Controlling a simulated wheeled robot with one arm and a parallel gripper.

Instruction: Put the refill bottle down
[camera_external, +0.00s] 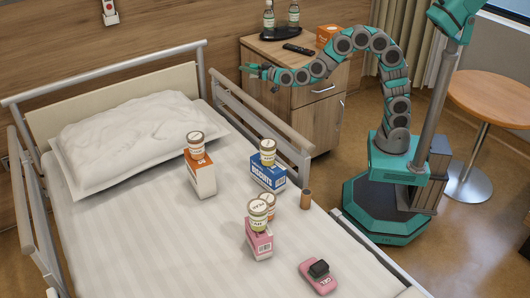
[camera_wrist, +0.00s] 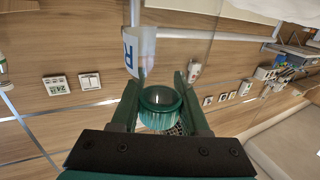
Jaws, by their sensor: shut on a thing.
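My gripper (camera_external: 250,69) reaches left from the arm, in the air in front of the bedside cabinet, between it and the bed. In the wrist view my gripper (camera_wrist: 160,100) has its two green fingers on either side of a round, green-rimmed thing, taken to be the refill bottle (camera_wrist: 160,98). Only its round end and part of its side show. The fingers are shut on it. In the external view the held thing is too small to make out. Two bottles with pale labels, a left one (camera_external: 268,18) and a right one (camera_external: 293,13), stand on a dark tray (camera_external: 275,34).
The cabinet (camera_external: 322,124) also bears a dark remote (camera_external: 298,49) and an orange box (camera_external: 327,36). A bed rail (camera_external: 262,127) runs below my arm. Boxes and jars stand on the bed (camera_external: 130,225). A round table (camera_external: 495,100) is at the right.

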